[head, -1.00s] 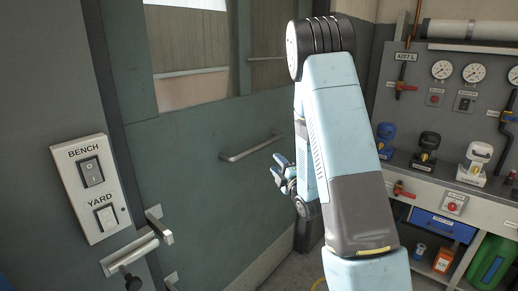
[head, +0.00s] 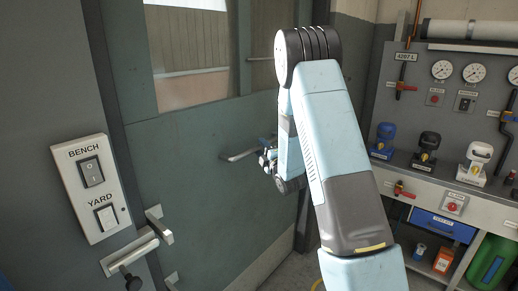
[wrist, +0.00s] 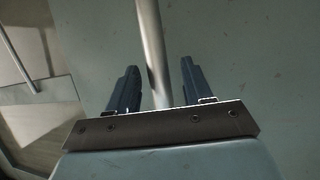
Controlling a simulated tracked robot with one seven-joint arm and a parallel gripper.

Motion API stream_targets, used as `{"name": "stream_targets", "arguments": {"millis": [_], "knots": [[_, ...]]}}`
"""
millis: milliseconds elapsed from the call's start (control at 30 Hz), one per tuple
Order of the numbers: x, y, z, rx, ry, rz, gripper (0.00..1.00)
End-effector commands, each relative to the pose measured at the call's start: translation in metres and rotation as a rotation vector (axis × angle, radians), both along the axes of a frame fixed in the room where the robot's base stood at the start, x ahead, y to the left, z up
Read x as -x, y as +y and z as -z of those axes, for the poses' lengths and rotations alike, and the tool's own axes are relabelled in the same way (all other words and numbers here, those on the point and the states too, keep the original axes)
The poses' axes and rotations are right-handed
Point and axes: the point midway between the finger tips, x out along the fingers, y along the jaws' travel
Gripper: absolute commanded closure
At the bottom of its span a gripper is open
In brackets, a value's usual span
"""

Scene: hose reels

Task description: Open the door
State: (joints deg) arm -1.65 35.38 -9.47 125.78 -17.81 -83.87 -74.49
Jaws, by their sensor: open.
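The door (head: 185,150) is a green-grey panel with a window in its upper part, and it looks closed in the head view. A grey bar handle (head: 236,155) sits across its middle; my gripper (head: 266,155) is at the handle's right end and hides that part. In the wrist view the handle (wrist: 151,50) runs between the two open dark fingers of my gripper (wrist: 157,85). I see gaps on both sides of the bar. A lever latch (head: 140,248) with a dark knob is at the door's left edge.
A switch plate (head: 92,188) marked BENCH and YARD is on the wall left of the door.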

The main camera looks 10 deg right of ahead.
Motion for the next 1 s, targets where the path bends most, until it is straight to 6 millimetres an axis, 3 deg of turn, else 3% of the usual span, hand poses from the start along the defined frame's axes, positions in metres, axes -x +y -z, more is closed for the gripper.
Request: {"name": "stream_targets", "arguments": {"millis": [200, 500, 1000], "knots": [[-0.0126, 0.003, -0.0021, -0.001, 0.0, 0.001, 0.49], [-0.0136, 0.0034, -0.0023, -0.001, 0.001, 0.001, 0.5], [-0.0133, 0.0037, -0.0015, 0.0, 0.002, 0.0, 0.98]]}}
